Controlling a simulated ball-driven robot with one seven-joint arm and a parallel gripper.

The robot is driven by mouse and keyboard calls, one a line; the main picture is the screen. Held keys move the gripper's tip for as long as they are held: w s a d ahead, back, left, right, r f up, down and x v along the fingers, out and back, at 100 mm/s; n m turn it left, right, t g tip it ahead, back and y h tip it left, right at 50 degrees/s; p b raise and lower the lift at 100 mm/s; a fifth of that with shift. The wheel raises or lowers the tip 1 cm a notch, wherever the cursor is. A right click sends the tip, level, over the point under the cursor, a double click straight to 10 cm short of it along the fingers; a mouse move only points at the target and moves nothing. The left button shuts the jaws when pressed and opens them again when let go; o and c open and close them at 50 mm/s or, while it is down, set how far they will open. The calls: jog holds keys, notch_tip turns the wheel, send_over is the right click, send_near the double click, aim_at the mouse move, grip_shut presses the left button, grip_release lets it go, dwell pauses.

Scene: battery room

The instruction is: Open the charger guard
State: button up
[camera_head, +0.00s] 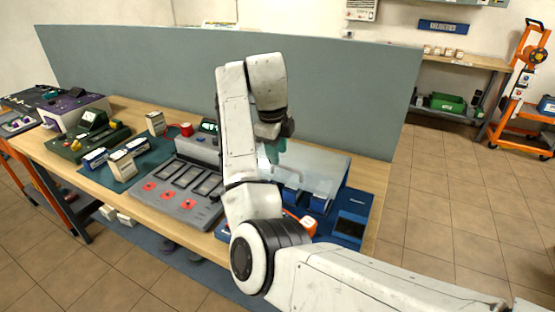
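The blue charger (350,228) stands on the right end of the wooden bench. A pale see-through guard (320,165) shows above its back part; how far it is tilted is hard to tell. Blue blocks (322,198) show in the charger, in front of the guard. My gripper (275,148) points down at the guard's left end, behind my white arm. A small green part shows there. The fingers are too small and too covered to tell whether they are open or touching the guard. My arm hides the charger's left side.
A grey tray with red marks (183,186) stands left of the charger. Small boxes (122,165) lie on a green mat further left. A grey-blue partition (180,72) runs behind the bench. The floor to the right (440,200) is clear.

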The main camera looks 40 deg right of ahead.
jog(key=shift+d+f, duration=0.15)
jog(key=shift+f, duration=0.7)
jog(key=shift+d+f, duration=0.15)
jog(key=shift+f, duration=0.7)
jog(key=shift+c, duration=0.4)
grip_shut()
